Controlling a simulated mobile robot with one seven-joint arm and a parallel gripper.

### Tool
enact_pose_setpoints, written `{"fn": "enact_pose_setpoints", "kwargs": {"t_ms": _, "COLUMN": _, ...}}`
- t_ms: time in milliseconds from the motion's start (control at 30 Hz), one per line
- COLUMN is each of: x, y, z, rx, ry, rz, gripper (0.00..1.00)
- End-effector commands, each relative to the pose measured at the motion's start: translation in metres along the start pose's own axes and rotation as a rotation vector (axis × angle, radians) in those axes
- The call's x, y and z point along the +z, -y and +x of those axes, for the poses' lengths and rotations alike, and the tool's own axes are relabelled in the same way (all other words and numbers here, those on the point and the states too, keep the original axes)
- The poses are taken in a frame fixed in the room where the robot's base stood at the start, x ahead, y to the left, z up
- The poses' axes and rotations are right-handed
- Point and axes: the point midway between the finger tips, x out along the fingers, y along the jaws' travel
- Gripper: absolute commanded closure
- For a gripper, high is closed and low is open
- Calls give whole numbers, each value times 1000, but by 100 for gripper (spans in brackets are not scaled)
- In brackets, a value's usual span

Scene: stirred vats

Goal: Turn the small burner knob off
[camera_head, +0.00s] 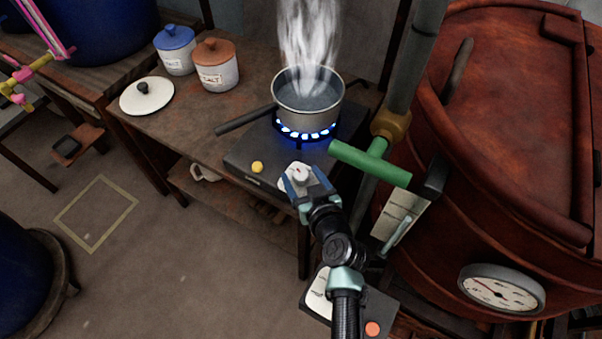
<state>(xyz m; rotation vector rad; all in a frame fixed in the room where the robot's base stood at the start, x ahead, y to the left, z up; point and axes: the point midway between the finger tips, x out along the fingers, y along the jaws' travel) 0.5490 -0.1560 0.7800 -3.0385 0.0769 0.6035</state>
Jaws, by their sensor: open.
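The burner knob (299,173) is a small pale knob on a white plate at the front right of the black burner (243,158). Blue flames (305,132) burn under a steaming metal pot (306,101) on the burner. My gripper (300,182) is open, with its fingers at the knob, one on each side as seen from above. I cannot tell whether the fingers touch the knob. The gripper hides part of the knob's plate.
A green T-shaped handle (369,163) on a pipe stands close to the right of my gripper. A large rusty red vat (480,60) with a gauge (501,289) fills the right side. The pot's dark handle (245,119) points left. A lid (147,96) and two jars lie further left.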

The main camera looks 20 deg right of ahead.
Motion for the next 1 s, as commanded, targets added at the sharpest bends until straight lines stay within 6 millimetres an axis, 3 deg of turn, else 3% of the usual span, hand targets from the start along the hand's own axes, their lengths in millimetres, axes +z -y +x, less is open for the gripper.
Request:
{"fn": "enact_pose_setpoints", "kwargs": {"t_ms": 133, "x": 0, "y": 0, "z": 10, "rx": -1, "ry": 0, "rz": -1, "gripper": 25}}
{"fn": "enact_pose_setpoints", "kwargs": {"t_ms": 467, "x": 0, "y": 0, "z": 13, "rx": 0, "ry": 0, "rz": -1, "gripper": 25}}
{"fn": "enact_pose_setpoints", "kwargs": {"t_ms": 900, "x": 0, "y": 0, "z": 12, "rx": 0, "ry": 0, "rz": 0, "gripper": 100}}
{"fn": "enact_pose_setpoints", "kwargs": {"t_ms": 1000, "x": 0, "y": 0, "z": 12, "rx": 0, "ry": 0, "rz": 0, "gripper": 100}}
